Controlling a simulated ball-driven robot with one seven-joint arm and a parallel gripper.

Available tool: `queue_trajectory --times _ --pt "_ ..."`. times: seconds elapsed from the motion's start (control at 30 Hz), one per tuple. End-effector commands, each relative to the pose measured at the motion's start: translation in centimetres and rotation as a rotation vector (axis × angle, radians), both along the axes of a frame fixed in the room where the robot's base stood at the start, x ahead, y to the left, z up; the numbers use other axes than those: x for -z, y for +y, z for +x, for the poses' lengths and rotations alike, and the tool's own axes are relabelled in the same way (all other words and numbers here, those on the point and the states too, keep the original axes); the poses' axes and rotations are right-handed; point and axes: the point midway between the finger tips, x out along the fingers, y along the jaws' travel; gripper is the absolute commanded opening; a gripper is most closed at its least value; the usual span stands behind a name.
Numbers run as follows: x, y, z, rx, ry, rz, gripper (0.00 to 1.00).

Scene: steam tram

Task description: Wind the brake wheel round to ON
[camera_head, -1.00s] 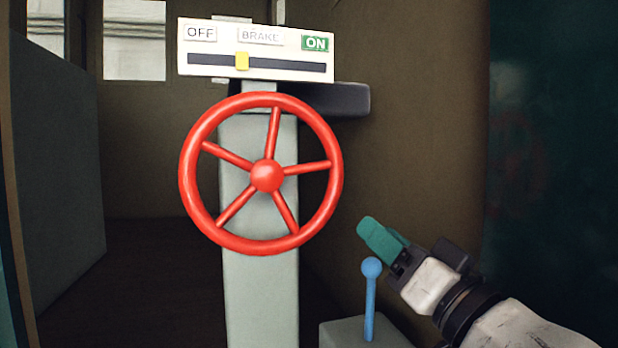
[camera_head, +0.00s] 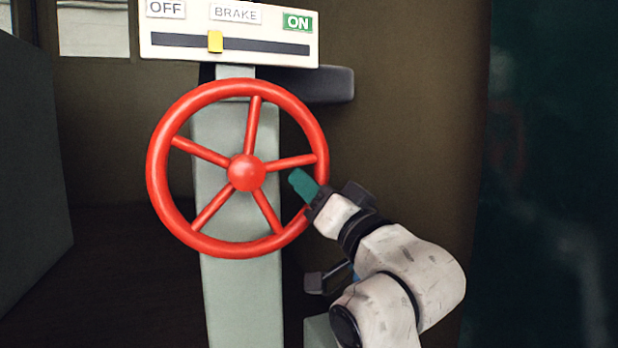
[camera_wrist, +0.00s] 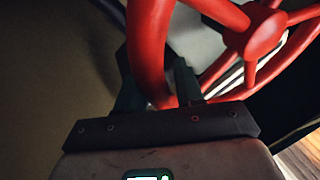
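The red brake wheel (camera_head: 246,172) stands on a pale grey-green column, its spoked face towards me. Above it is the white BRAKE panel (camera_head: 228,30), with OFF at left and a green ON label (camera_head: 298,23) at right. Its yellow slider (camera_head: 215,41) sits a little left of the slot's middle. My gripper (camera_head: 303,185) is at the wheel's right rim, one teal finger showing inside it. In the wrist view, the red rim (camera_wrist: 150,45) passes between the two spread fingers of my gripper (camera_wrist: 158,82). Firm contact is not visible.
A dark bracket (camera_head: 318,85) juts out behind the wheel at upper right. A grey box (camera_head: 318,332) stands low right of the column, mostly behind my arm. A grey partition (camera_head: 35,160) is at left. Dark open floor lies between it and the column.

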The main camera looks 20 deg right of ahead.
Motion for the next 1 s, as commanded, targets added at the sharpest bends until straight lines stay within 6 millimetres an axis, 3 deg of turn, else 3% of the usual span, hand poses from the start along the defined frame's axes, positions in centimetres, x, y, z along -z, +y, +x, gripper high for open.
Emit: queue_trajectory --times 0.43,0.8,1.0 --pt "-0.33 0.21 0.89 0.0 0.0 -0.001 0.36" --pt "-0.31 0.19 0.88 0.0 0.0 -0.001 0.0" --pt "-0.3 0.18 0.87 0.001 0.0 -0.001 0.0"
